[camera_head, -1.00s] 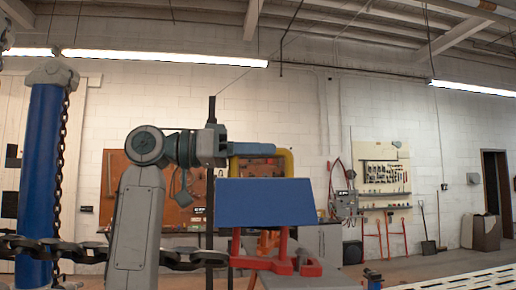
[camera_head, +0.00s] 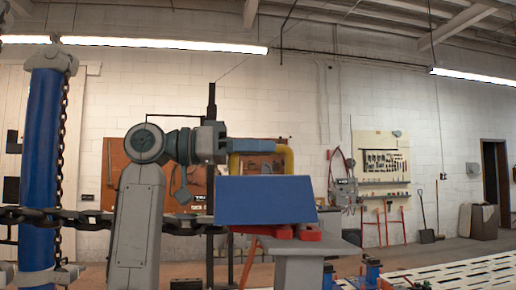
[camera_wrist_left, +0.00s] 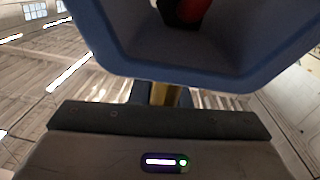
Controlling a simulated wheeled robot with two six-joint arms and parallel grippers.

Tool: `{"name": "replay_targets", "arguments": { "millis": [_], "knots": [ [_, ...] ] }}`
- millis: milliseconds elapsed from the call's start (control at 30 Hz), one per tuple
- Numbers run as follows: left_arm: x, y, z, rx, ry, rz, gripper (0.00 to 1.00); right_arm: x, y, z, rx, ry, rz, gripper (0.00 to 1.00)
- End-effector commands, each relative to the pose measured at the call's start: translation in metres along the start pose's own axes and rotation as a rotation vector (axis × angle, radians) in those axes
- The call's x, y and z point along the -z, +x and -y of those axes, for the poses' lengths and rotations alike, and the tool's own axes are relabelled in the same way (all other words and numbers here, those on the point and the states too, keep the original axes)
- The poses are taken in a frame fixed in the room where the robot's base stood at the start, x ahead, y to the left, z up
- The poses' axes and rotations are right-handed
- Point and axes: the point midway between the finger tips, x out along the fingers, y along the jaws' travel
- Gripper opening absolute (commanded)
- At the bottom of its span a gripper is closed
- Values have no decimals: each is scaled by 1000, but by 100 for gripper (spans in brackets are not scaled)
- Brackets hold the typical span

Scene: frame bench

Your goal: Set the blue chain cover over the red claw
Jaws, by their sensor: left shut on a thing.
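The blue chain cover (camera_head: 265,200) hangs level in the head view, its yellow handle (camera_head: 289,160) on top. My left gripper (camera_head: 262,147) is shut on that handle. The red claw (camera_head: 308,233) shows just under the cover's lower edge; most of it is hidden behind or inside the cover. In the left wrist view the cover's blue rim (camera_wrist_left: 205,80) and hollow inside show, with a red and dark part (camera_wrist_left: 188,10) in the opening. I cannot tell whether the cover touches the claw. My right gripper is not in view.
A dark chain (camera_head: 75,219) runs level from the left to the claw, past a blue post (camera_head: 40,140). A grey stand (camera_head: 300,265) is under the claw. A white slotted surface (camera_head: 455,270) lies at the lower right.

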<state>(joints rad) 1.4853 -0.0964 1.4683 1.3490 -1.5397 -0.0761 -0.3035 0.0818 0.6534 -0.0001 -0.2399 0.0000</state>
Motion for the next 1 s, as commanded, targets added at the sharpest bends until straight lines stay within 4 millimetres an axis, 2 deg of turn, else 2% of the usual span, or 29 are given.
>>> {"name": "replay_targets", "arguments": {
  "millis": [67, 100, 200, 233, 500, 633, 1000],
  "knots": [
    [1, 0, -1, 0, 2, -2, 0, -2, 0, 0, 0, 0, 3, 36],
    [1, 0, -1, 0, 2, -2, 20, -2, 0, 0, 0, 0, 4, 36],
    [1, 0, -1, 0, 1, -2, 40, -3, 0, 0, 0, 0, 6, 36],
    [1, 0, -1, 0, 1, -2, 42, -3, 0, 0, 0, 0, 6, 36],
    [-1, -1, 1, 1, -2, 1, 42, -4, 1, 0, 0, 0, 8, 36],
    [-2, -11, 1, 2, 0, 1, 42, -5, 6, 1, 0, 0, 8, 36],
    [-2, -83, 0, 5, 1, -1, 42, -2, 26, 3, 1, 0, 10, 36]
  ]
}}
